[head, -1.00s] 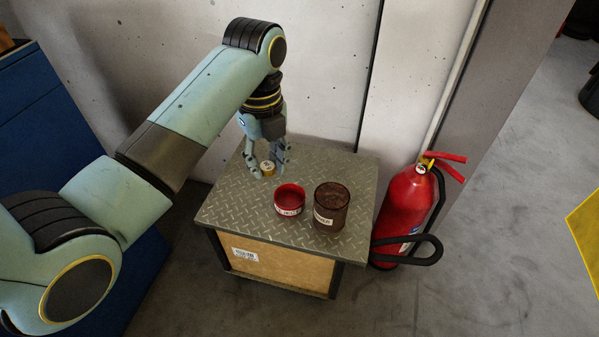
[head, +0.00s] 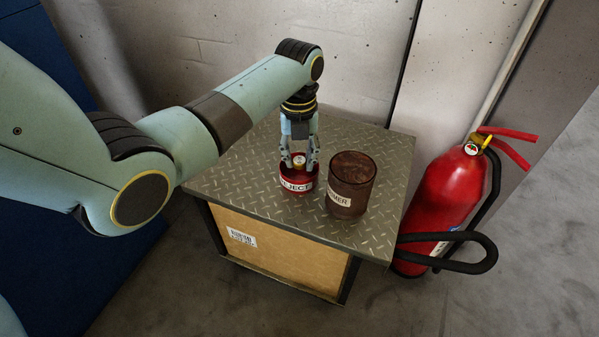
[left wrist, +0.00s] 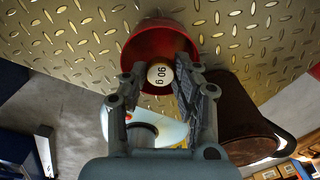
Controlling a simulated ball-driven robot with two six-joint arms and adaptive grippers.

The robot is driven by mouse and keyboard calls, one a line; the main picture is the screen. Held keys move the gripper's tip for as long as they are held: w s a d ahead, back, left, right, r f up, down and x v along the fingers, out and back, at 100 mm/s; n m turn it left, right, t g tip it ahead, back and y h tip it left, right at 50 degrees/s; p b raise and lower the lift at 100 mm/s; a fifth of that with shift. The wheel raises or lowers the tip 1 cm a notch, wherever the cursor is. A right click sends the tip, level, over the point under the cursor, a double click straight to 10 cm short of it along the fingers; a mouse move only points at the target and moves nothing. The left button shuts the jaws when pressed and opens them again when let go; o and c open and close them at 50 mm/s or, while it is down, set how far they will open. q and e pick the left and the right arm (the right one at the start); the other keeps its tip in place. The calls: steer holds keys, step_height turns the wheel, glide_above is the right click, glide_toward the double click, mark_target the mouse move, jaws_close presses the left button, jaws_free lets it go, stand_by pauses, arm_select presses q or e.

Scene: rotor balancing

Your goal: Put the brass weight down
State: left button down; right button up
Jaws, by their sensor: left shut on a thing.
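My left gripper (head: 299,162) is shut on the brass weight (head: 298,160), a small cylinder with a pale top. The weight is at the mouth of the red dish labelled "REJECT" (head: 297,185); I cannot tell whether it touches the dish's floor. In the left wrist view the weight (left wrist: 160,74) shows "90 g" on its top between the fingers, with the red dish (left wrist: 150,40) around it. My right gripper is not in view.
A brown translucent cup (head: 351,180) with a partly hidden label stands right of the dish. Both are on a diamond-plate table top (head: 240,180). A red fire extinguisher (head: 445,195) stands on the floor to the right. The plate's left part is clear.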

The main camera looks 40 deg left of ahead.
mark_target(299, 160)
arm_select(q)
step_height(299, 160, down, 4)
steer(key=shift+r+b, duration=0.1)
steer(key=shift+b, duration=0.7)
steer(key=shift+r, duration=0.1)
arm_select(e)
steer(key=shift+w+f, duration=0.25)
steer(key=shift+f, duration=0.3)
arm_select(q)
steer(key=c, duration=1.3)
jaws_free()
steer(key=shift+r, duration=0.15)
step_height(299, 160, up, 11)
steer(key=p, duration=0.5)
steer(key=shift+r, duration=0.4)
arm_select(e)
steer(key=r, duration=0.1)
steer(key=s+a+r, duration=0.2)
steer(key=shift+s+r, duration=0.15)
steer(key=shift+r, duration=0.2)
